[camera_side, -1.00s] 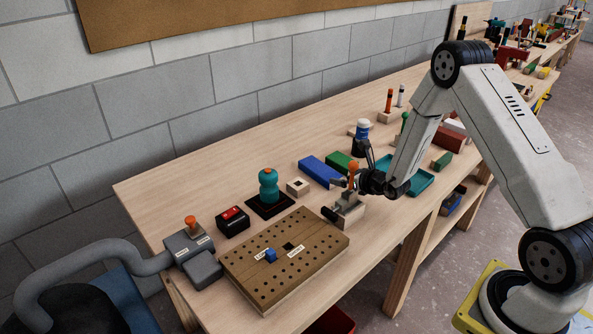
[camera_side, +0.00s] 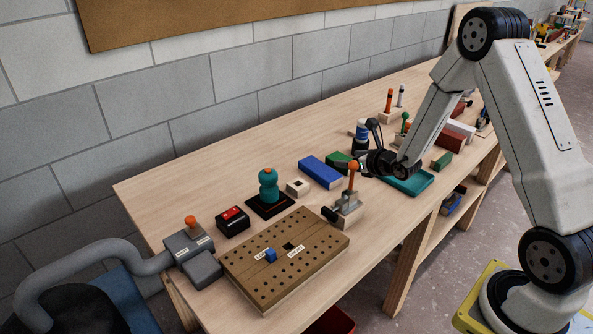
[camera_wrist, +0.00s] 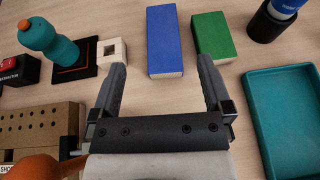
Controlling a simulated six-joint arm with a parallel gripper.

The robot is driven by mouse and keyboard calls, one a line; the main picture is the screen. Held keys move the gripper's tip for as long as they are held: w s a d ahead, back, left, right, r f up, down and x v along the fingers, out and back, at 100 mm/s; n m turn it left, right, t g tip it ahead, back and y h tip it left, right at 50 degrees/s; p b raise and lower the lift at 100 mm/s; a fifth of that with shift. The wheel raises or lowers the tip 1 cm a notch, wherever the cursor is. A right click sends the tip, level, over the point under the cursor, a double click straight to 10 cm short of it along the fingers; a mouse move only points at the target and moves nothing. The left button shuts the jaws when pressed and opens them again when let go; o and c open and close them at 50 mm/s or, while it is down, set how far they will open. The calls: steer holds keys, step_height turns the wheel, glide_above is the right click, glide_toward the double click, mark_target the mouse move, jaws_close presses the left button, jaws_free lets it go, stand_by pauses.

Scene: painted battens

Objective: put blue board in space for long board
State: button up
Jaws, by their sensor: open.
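The blue board (camera_side: 320,172) lies flat on the bench, left of the green block (camera_side: 338,161). In the wrist view the blue board (camera_wrist: 164,42) is beyond the fingertips, between their lines, with the green block (camera_wrist: 214,38) ahead of the right finger. My gripper (camera_side: 366,150) is open and empty, on the near right side of the blocks; its fingers show in the wrist view (camera_wrist: 162,68). The drilled wooden board (camera_side: 320,258) at the front carries two small labels, a blue piece and a dark square hole. The label text is too small to read surely in the side view.
A clamp with an orange handle (camera_side: 349,200) stands between the drilled board and my gripper. A teal tray (camera_side: 412,187) is to the right. A teal bottle (camera_side: 268,185) and a block with a square hole (camera_side: 298,187) are left of the blue board.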

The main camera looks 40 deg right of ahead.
steer(key=shift+s+r, duration=0.15)
steer(key=shift+r, duration=0.25)
glide_toward(334, 177)
steer(key=shift+r+x, duration=0.1)
steer(key=shift+x, duration=0.65)
steer(key=shift+r+x, duration=0.15)
steer(key=shift+x, duration=0.55)
steer(key=shift+w+f, duration=0.2)
steer(key=shift+f, duration=0.25)
steer(key=shift+x, duration=1.1)
steer(key=shift+w+r, duration=0.1)
steer(key=shift+x, duration=2.5)
steer(key=shift+c, duration=0.2)
